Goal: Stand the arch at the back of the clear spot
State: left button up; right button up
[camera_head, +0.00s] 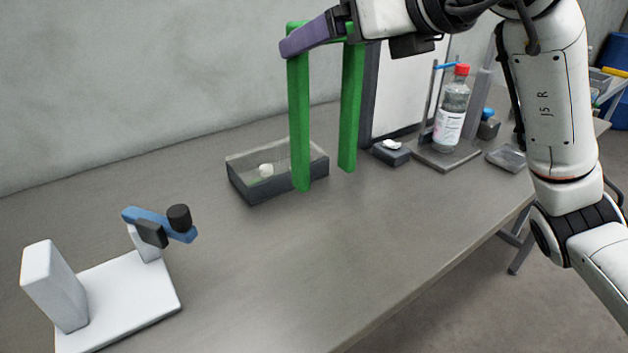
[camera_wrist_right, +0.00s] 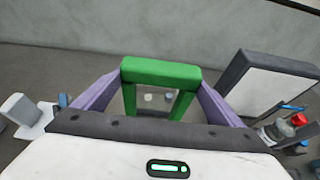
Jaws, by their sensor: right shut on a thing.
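The green arch (camera_head: 299,120) hangs upright from my right gripper (camera_head: 318,32), which is shut on its top bar. The arch also shows in the right wrist view (camera_wrist_right: 160,72), with its top bar between the purple fingers of the right gripper (camera_wrist_right: 152,90). Its two legs point down. In the head view the legs overlap the dark tray and the table behind; I cannot tell exactly how high the feet are above the table. The grey tabletop (camera_head: 250,260) is bare in the middle. My left gripper is not in view.
A dark open tray (camera_head: 250,191) with small pale pieces lies behind the arch. A white base with a blue arm (camera_head: 160,222) stands at the left. A bottle (camera_head: 451,115), a small dark block (camera_head: 391,154) and a white panel (camera_head: 405,90) stand at the back right.

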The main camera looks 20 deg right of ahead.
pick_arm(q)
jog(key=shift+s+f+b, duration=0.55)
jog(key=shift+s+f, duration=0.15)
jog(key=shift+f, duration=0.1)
pick_arm(e)
notch_tip(320, 180, down, 10)
jog(key=shift+s+r, duration=0.2)
jog(key=shift+r, duration=0.05)
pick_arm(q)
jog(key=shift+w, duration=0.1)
pick_arm(e)
jog(key=shift+f, duration=0.2)
jog(key=o, duration=1.3)
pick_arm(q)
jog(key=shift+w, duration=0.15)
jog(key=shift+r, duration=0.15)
pick_arm(e)
jog(key=shift+r, duration=0.1)
